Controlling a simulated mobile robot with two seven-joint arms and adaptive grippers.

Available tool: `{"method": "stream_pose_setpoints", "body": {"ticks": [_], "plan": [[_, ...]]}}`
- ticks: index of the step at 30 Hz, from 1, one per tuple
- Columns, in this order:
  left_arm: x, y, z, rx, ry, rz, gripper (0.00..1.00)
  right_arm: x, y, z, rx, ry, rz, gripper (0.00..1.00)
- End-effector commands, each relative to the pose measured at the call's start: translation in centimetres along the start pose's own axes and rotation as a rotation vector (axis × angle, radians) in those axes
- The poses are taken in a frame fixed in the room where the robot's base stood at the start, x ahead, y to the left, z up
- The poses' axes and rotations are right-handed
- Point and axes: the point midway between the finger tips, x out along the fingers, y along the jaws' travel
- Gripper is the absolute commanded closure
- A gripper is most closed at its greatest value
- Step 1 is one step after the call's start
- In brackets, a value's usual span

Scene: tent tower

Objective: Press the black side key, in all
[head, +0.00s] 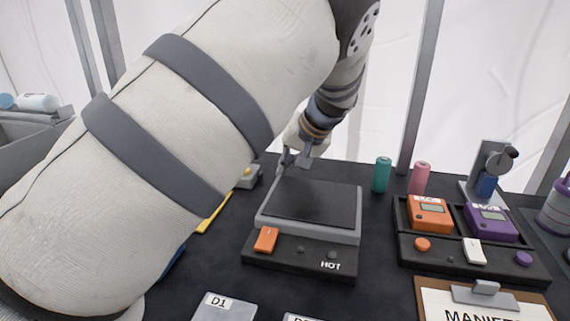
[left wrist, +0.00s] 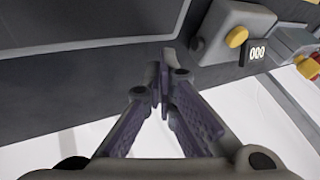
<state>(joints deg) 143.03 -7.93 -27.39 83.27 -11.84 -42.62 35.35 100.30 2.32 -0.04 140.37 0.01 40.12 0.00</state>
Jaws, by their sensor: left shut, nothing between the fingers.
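My left gripper (head: 293,160) reaches down behind the hot plate (head: 310,232), close to its back left corner. In the left wrist view its fingertips (left wrist: 163,65) are together with nothing between them, over the dark table beside a grey box. That box (left wrist: 220,30) has a yellow button and a small counter (left wrist: 257,53) reading 000; it also shows in the head view (head: 247,180), left of the hot plate. Whether the fingertips touch the box is unclear. My right gripper is not in view.
The hot plate has an orange switch (head: 266,240) and a HOT label. Green (head: 382,175) and pink (head: 420,178) cylinders stand behind. A dark tray (head: 460,262) holds orange and purple meters at right. A clipboard (head: 485,303) lies in front. My left arm hides much of the left side.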

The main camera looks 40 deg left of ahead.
Motion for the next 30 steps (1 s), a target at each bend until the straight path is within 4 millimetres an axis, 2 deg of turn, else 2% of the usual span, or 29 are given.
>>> {"method": "stream_pose_setpoints", "body": {"ticks": [1,6,12,17,30], "plan": [[-1.9,0.0,-0.3,-0.004,0.010,0.005,1.00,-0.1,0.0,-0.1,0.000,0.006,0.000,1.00],[-5.9,0.0,-0.2,-0.002,0.009,0.004,1.00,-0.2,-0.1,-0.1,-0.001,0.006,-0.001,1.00],[-8.9,0.1,-0.2,0.000,0.006,0.004,1.00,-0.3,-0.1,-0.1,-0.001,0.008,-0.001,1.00],[-9.8,0.1,-0.1,0.000,0.005,0.004,1.00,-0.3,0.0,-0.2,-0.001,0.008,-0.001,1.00],[-9.8,0.1,-0.1,0.000,0.004,0.003,1.00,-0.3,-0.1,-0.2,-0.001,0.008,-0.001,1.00]]}}
